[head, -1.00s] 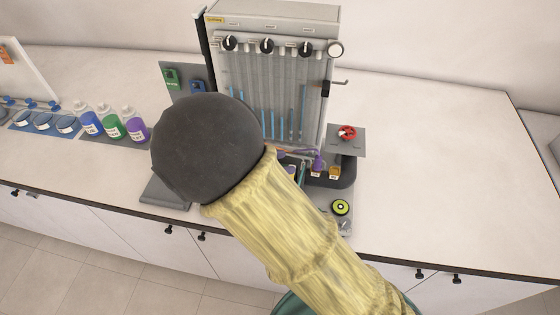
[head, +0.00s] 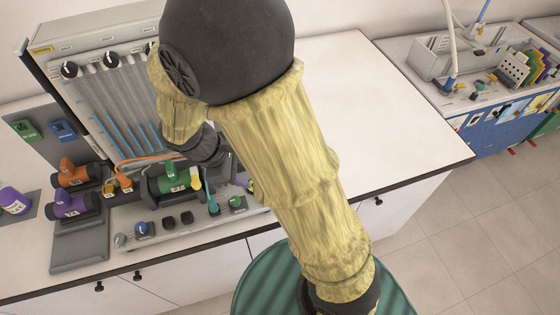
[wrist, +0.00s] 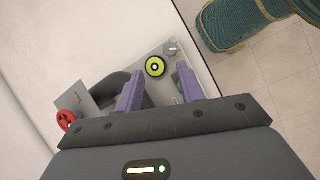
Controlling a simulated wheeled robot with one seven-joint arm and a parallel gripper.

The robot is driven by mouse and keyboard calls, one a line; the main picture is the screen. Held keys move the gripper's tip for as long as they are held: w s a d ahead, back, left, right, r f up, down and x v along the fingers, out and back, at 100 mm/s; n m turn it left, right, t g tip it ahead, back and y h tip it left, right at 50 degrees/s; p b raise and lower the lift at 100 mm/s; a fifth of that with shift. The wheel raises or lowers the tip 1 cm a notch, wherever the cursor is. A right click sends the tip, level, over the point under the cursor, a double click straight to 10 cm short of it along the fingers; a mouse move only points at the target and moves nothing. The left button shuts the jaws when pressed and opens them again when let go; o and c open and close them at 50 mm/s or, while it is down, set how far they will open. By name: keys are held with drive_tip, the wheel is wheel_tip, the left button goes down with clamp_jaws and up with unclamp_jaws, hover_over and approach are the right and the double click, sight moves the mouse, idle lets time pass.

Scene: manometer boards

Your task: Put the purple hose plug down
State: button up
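My gripper (wrist: 158,88) is open in the wrist view. Its two lavender fingers stand apart with nothing visible between their tips. Beyond the gap is a round yellow-green disc (wrist: 155,66) on the grey board. I cannot make out the purple hose plug for certain in either current view. In the head view my arm hides the gripper and the board's right end. A small purple patch shows at the arm's edge, but I cannot tell whether it is plug or finger.
The manometer board (head: 115,90) stands on the white counter (head: 395,130). Orange (head: 75,174) and green (head: 170,184) fittings sit before it. A red valve wheel (wrist: 66,120) is left in the wrist view. The counter right of my arm is clear.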

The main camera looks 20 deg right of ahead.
drive_tip(key=s+d+r+m+t+y, duration=0.2)
drive_tip(key=d+m+y, duration=0.3)
drive_tip(key=m, duration=0.8)
drive_tip(key=d, duration=0.3)
drive_tip(key=shift+s+d+r+t, duration=0.2)
drive_tip(key=shift+s+r+t, duration=0.1)
drive_tip(key=shift+s+r, duration=0.1)
